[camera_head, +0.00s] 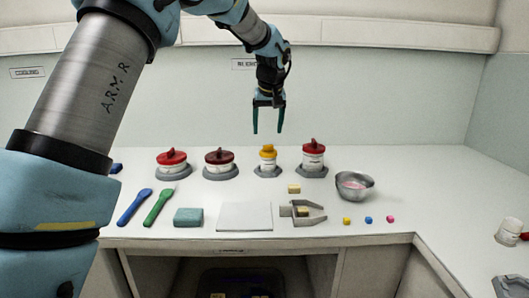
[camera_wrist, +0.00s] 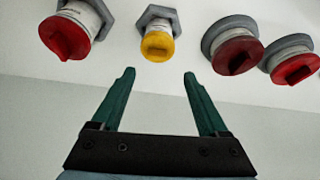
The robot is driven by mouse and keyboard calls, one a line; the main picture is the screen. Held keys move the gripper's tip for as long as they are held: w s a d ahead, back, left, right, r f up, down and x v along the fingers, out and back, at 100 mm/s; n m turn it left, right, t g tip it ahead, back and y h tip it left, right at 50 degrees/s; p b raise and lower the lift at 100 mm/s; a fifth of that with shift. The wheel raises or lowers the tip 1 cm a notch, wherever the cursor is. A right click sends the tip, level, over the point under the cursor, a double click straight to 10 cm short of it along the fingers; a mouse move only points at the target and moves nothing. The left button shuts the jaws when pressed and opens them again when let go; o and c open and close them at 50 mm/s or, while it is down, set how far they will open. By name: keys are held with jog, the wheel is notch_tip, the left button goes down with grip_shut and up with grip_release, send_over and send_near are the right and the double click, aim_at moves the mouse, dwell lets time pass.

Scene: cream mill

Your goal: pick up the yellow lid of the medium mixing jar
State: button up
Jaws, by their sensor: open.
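The yellow lid (camera_head: 267,149) sits on a narrow white jar (camera_head: 267,162), which stands upright in a grey holder (camera_head: 267,172) near the back of the bench. My gripper (camera_head: 268,130) hangs above the lid with its green fingers pointing down, open and empty. In the wrist view, the yellow lid (camera_wrist: 157,47) lies beyond the fingertips, roughly in line with the gap of my gripper (camera_wrist: 160,74). A gap shows between the fingertips and the lid, and nothing touches it.
A red-lidded jar (camera_head: 313,153) stands close right of the yellow-lidded one; dark red (camera_head: 219,160) and red-lidded (camera_head: 172,160) jars stand to its left. In front lie a blue spatula (camera_head: 134,206), green spatula (camera_head: 158,207), sponge (camera_head: 188,217), white board (camera_head: 244,216), grey fork-shaped holder (camera_head: 302,222) and bowl (camera_head: 354,187).

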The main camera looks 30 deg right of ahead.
aim_at(268, 151)
jog(key=shift+s+p+x, duration=0.15)
jog(key=shift+p+x, duration=0.4)
jog(key=shift+x, duration=1.05)
jog(key=shift+s+p+x, duration=0.15)
jog(key=shift+p+x, duration=0.35)
jog(key=shift+x, duration=1.05)
jog(key=shift+d+f, duration=0.1)
jog(key=shift+d, duration=0.05)
grip_shut()
